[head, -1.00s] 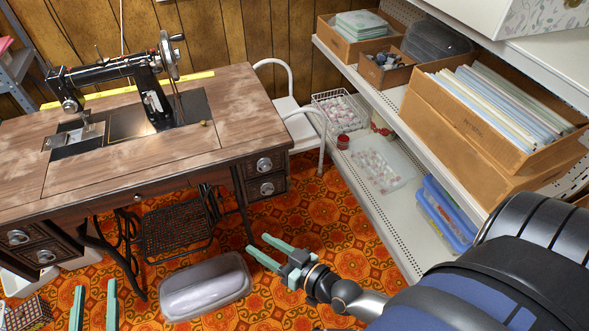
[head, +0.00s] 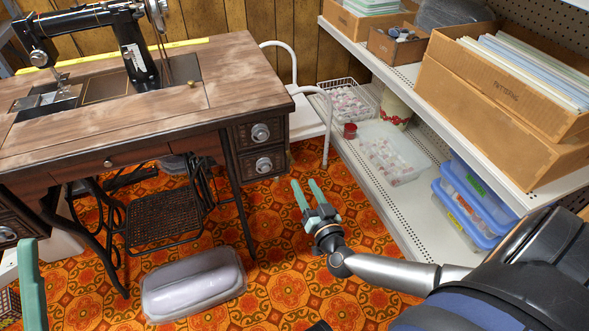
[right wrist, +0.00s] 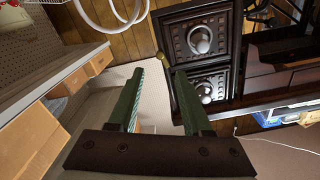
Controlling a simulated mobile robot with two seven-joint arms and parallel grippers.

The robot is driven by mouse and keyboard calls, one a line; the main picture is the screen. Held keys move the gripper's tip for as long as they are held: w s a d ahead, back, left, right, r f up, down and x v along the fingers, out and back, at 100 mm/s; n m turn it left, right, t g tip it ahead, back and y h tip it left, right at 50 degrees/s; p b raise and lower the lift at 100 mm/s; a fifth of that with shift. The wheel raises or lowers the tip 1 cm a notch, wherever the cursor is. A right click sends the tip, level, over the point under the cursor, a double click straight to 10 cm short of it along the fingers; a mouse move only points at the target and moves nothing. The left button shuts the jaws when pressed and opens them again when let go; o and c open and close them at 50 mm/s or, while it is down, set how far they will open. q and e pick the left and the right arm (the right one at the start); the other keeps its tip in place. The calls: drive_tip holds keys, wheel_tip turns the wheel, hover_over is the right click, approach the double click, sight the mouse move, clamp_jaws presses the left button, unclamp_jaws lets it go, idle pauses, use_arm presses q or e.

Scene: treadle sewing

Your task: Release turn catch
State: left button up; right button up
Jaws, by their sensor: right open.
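The sewing table (head: 225,90) stands at the left in the head view, with two square drawers (head: 262,163) at its right end. A small brass knob (head: 191,84) sits on its top. In the right wrist view a slim brass piece (right wrist: 162,60) shows beside the drawers (right wrist: 201,38), just beyond the fingertips; I cannot tell for sure that it is the turn catch. My right gripper (head: 304,182) is open and empty, right of and in front of the drawers; its fingers also show in the right wrist view (right wrist: 152,72). One finger of my left gripper (head: 33,285) shows at the lower left.
The black sewing machine (head: 135,50) stands on the table. A white chair (head: 308,118) is behind the drawer end. White shelves (head: 420,110) with boxes line the right. A grey lidded case (head: 193,284) lies on the patterned floor. Floor between table and shelves is clear.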

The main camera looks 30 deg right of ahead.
sight(293, 163)
drive_tip(key=b+x, duration=0.2)
drive_tip(key=x, duration=0.5)
drive_tip(key=shift+w+f+b, duration=0.15)
drive_tip(key=shift+w+b, duration=0.15)
drive_tip(key=shift+b, duration=0.05)
drive_tip(key=shift+w+d, duration=0.15)
drive_tip(key=shift+w, duration=0.35)
clamp_jaws()
